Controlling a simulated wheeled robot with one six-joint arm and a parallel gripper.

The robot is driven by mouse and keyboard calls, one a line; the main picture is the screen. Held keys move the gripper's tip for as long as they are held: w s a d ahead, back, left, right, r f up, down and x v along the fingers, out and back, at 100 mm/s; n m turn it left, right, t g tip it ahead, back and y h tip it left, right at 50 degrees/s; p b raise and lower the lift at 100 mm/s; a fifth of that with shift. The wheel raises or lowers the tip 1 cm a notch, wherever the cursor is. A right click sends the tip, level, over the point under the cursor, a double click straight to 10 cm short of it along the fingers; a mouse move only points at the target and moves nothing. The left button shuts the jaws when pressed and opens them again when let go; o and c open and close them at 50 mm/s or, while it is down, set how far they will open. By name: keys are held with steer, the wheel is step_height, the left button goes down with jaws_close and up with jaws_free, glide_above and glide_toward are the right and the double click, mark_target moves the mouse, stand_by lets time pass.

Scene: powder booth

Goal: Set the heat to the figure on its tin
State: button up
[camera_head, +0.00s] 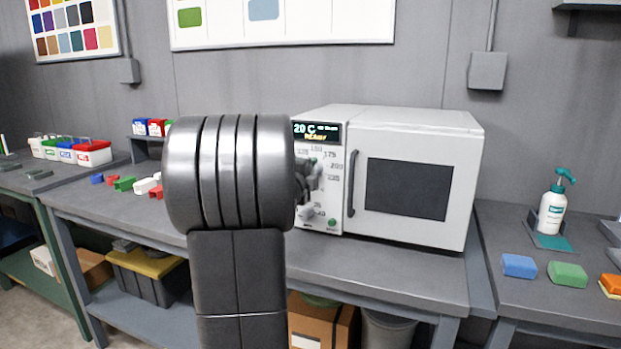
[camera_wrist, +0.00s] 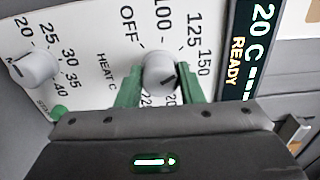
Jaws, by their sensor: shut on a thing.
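The white oven (camera_head: 420,135) stands on the middle bench with its door shut. Its display (camera_head: 316,132) reads 20 C READY, also in the wrist view (camera_wrist: 246,50). My gripper (camera_wrist: 160,88) has its green fingers on either side of the grey heat knob (camera_wrist: 158,66), shut on it. The knob's dark mark points to the lower right of the wrist view, between 150 and 200; a finger hides the figure there. In the head view my arm partly covers the control panel.
A second knob (camera_wrist: 35,68) with figures 20 to 40 sits beside the heat dial, near a green button (camera_wrist: 59,112). More small tins (camera_head: 157,127) stand on a raised shelf. Coloured blocks (camera_head: 124,183) lie on the bench.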

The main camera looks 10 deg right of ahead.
steer(key=m+b, duration=0.2)
steer(key=m, duration=0.3)
steer(key=shift+m, duration=0.3)
stand_by(0.4)
steer(key=o, duration=1)
steer(key=shift+s, duration=0.1)
steer(key=v, duration=1.3)
steer(key=shift+s+a, duration=0.25)
